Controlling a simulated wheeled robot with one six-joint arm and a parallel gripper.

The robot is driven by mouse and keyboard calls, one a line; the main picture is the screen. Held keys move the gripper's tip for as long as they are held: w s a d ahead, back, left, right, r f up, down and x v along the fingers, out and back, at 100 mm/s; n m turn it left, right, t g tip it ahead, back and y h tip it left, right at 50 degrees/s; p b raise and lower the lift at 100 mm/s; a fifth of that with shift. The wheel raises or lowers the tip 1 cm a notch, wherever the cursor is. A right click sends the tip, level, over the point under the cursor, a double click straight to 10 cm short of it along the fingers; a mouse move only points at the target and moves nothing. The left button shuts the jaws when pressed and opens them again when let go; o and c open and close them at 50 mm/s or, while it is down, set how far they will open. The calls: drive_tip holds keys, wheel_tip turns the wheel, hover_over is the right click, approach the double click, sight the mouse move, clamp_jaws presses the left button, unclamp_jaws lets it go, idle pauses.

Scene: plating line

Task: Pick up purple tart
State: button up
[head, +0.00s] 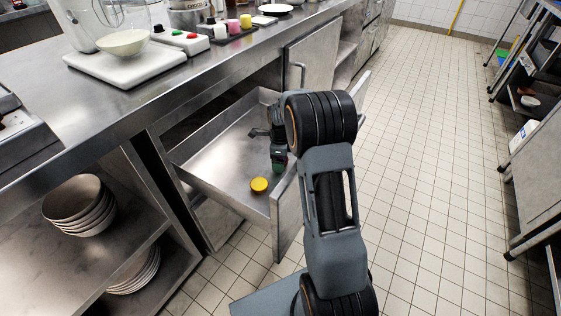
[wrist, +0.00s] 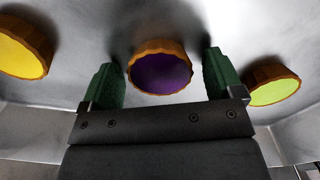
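The purple tart (wrist: 160,72) has a dark purple filling and an orange-brown fluted crust. In the wrist view it lies on the metal drawer floor, between my gripper's two green fingers. My gripper (wrist: 162,80) is open, with a gap showing on each side of the tart. In the head view my gripper (head: 279,165) is down inside the open drawer. The purple tart cannot be made out there, behind my arm and gripper.
A yellow tart (wrist: 22,48) lies left and a green tart (wrist: 272,88) lies right, close outside my fingers. The yellow tart (head: 259,185) also shows in the open metal drawer (head: 215,165). The drawer walls surround my gripper. Stacked bowls (head: 80,205) sit on a lower shelf.

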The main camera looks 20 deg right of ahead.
drive_tip(key=c, duration=0.6)
